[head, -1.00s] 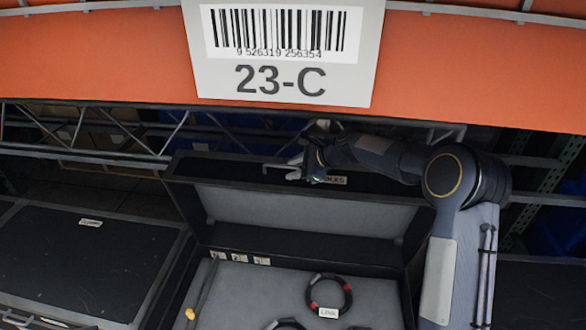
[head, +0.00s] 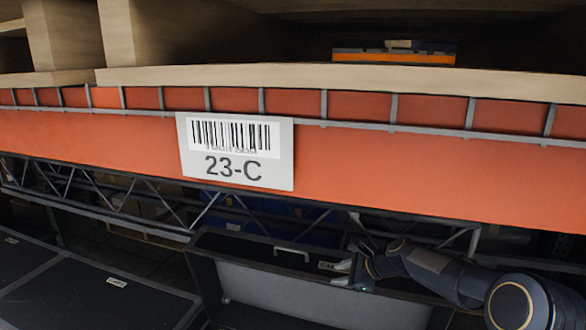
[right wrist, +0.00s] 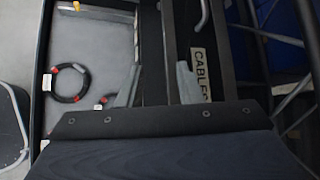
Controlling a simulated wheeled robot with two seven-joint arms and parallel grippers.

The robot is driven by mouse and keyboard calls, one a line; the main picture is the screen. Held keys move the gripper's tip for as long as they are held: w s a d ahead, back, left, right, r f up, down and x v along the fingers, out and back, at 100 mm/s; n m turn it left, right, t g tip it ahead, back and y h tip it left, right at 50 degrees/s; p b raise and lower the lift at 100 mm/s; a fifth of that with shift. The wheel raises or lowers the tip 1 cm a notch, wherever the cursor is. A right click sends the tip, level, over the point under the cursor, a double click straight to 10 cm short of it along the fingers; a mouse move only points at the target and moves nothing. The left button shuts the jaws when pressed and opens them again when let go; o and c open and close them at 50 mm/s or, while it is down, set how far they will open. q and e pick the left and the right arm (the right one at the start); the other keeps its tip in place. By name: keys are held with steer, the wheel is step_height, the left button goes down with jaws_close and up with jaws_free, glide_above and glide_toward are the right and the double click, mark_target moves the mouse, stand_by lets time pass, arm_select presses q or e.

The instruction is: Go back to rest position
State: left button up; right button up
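My right gripper (head: 342,274) is at the upper edge of an open black case (head: 300,290) with a grey lining, beside its CABLES label (head: 327,266). In the right wrist view the gripper (right wrist: 158,84) has its two fingers spread, with the dark lid edge of the case seen between them. I cannot tell whether they touch the lid. No object is held. My left gripper is not in view.
A coiled black cable (right wrist: 68,84) with red bands lies in the case. Closed black cases (head: 90,290) stand at the left. An orange shelf beam (head: 400,165) with a 23-C sign (head: 237,152) crosses above the arm.

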steer(key=s+d+r+n+h, duration=0.1)
steer(key=s+d+r+n, duration=0.2)
steer(key=s, duration=0.5)
steer(key=s+d+r+n, duration=0.2)
steer(key=s+r+n, duration=0.2)
steer(key=s, duration=0.5)
steer(key=s+d+r+n+h, duration=0.1)
steer(key=s+d+r+n, duration=0.2)
steer(key=s, duration=0.5)
steer(key=s+f+n+h, duration=0.1)
steer(key=s+f+n, duration=0.2)
steer(key=s, duration=0.7)
steer(key=s+f+n+g, duration=0.1)
steer(key=s+n, duration=0.3)
steer(key=s, duration=0.6)
steer(key=shift+f+n+h, duration=0.4)
steer(key=shift+f, duration=0.5)
steer(key=shift+s+a, duration=0.1)
